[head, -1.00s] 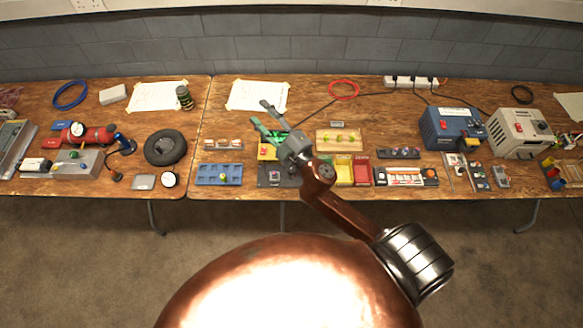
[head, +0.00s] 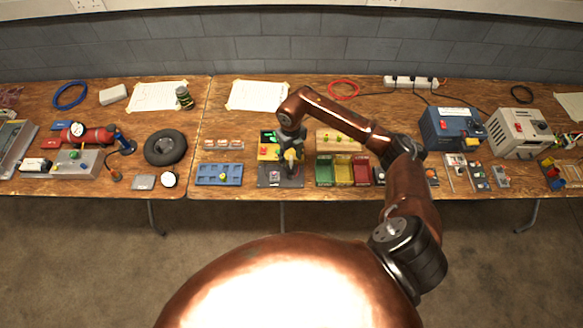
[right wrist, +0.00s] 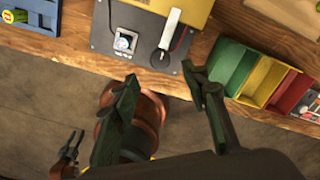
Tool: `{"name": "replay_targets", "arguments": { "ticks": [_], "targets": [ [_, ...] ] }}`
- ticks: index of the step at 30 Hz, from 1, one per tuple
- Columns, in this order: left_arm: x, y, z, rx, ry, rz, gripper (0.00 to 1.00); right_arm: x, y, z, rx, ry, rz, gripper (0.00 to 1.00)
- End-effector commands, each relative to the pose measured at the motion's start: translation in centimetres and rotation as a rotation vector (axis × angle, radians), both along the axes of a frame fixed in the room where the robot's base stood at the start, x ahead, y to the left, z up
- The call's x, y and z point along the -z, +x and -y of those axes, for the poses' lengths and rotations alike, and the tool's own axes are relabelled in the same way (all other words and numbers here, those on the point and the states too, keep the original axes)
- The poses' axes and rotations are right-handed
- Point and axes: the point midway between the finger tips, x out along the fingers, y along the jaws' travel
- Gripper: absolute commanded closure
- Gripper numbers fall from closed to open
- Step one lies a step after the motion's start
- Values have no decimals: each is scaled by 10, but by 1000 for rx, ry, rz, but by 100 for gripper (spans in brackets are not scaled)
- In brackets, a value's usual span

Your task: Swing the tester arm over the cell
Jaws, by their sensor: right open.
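The tester is a yellow box (head: 268,152) with a dark base plate (right wrist: 101,35) at the table's front edge. A dark shape at lower left there may be my left gripper (right wrist: 67,154).
A blue pocket tray (head: 219,174) lies left of the tester. Green, yellow and red bins (right wrist: 261,75) stand to its right. Free floor lies in front of the table edge.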

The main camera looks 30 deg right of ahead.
Motion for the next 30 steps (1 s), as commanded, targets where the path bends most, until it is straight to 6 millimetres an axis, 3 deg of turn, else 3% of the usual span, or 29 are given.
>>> {"name": "replay_targets", "arguments": {
  "ticks": [15, 26, 30],
  "targets": [
    [-4, 1, 0, 0, 0, 1, 64, 69, -1, 0, 1, 0, -3, 58],
    [-4, 1, 0, 1, 0, 2, 64, 75, -1, 0, -1, -2, -2, 58],
    [-4, 1, 0, 1, 0, 2, 64, 75, -1, 0, -1, -1, -2, 67]
  ]
}}
